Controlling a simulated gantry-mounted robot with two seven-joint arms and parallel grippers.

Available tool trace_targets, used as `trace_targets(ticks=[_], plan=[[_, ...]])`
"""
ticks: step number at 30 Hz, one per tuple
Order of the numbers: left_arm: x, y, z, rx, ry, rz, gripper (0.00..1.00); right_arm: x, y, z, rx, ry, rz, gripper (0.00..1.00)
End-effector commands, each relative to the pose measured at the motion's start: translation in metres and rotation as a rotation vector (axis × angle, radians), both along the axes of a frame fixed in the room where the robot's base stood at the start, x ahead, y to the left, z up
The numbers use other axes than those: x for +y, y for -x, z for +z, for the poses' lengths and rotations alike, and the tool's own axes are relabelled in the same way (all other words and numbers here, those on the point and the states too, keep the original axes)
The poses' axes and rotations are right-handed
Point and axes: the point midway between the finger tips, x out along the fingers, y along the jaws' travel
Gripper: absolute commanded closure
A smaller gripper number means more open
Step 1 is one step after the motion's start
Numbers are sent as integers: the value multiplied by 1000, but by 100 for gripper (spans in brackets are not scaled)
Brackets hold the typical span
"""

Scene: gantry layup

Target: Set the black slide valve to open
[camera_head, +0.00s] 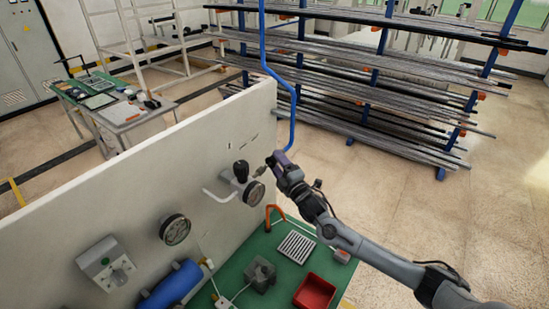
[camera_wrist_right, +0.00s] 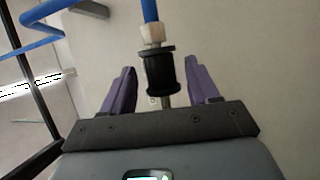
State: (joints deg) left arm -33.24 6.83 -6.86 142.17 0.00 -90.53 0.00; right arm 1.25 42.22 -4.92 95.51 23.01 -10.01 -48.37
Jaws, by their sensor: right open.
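The black slide valve (camera_wrist_right: 159,72) is a short black spool-shaped sleeve in the right wrist view, below a pale fitting (camera_wrist_right: 152,33) on a blue hose (camera_wrist_right: 149,9). A thin metal stem shows under it. My right gripper (camera_wrist_right: 160,66) is open, with one purple finger on each side of the sleeve and a visible gap on both sides. In the head view, my right gripper (camera_head: 278,160) is at the lower end of the blue line, beside the white panel (camera_head: 150,165); I cannot make out the sleeve there. My left gripper is not in view.
Below, a green bench carries a red tray (camera_head: 314,293), a grey block (camera_head: 260,273) and a blue cylinder (camera_head: 172,286). A pipe rack (camera_head: 370,90) stands behind.

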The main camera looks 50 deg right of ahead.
Motion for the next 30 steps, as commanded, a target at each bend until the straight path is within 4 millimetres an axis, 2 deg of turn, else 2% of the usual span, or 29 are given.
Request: trace_targets(ticks=[7, 19, 30], plan=[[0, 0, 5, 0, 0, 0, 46, -6, -20, 4, 0, 0, -1, 40], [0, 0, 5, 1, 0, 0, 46, -7, -24, 4, 1, 0, 0, 40], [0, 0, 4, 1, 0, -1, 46, -7, -24, 3, 1, 0, -1, 95]])
